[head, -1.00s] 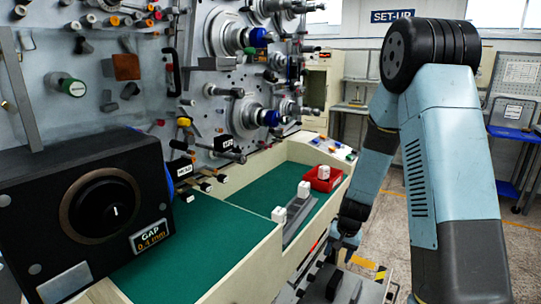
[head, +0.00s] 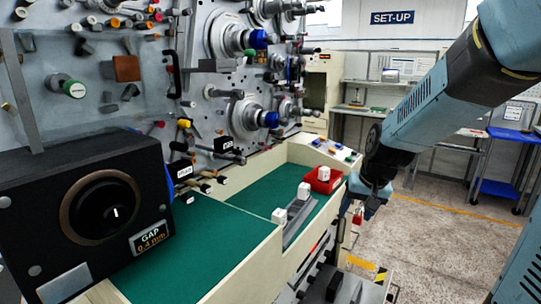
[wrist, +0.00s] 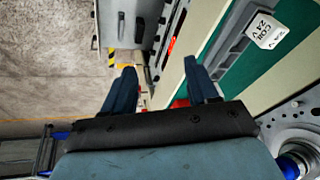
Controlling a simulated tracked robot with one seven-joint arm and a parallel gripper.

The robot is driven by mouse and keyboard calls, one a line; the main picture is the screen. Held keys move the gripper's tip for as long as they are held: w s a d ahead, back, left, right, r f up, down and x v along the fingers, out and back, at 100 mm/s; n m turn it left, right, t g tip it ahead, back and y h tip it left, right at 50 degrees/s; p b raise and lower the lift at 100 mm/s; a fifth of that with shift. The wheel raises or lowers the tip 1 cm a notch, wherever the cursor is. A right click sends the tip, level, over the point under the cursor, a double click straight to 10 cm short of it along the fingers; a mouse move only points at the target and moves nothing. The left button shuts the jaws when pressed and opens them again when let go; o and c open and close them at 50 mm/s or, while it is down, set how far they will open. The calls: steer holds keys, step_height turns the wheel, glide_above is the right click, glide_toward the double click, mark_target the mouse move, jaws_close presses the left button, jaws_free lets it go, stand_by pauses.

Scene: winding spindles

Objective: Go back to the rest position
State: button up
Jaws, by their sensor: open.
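My gripper (head: 360,207) hangs just outside the right wall of the green-floored bench tray (head: 268,243), close to the red bin (head: 336,180). In the wrist view my gripper (wrist: 160,82) shows two blue fingers spread apart with nothing held between them. My forearm slopes down to it from the upper right in the head view. The fingertips are small and partly unclear in the head view.
White blocks stand on a grey rack (head: 300,220) in the tray, and one sits in the red bin. A white block labelled COIL 24 V (wrist: 266,30) shows in the wrist view. A black gap dial box (head: 90,215) stands left. Open floor (head: 440,240) lies right.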

steer(key=s+r+n+t, duration=0.1)
steer(key=s+r, duration=0.4)
steer(key=s, duration=0.3)
steer(key=s+d+r+h, duration=0.1)
steer(key=s+r, duration=0.5)
steer(key=s, duration=0.3)
steer(key=shift+d+n+t, duration=0.15)
steer(key=shift+n+t, duration=0.25)
steer(key=shift+s+r, duration=0.1)
steer(key=shift+s, duration=0.15)
steer(key=shift+c, duration=0.3)
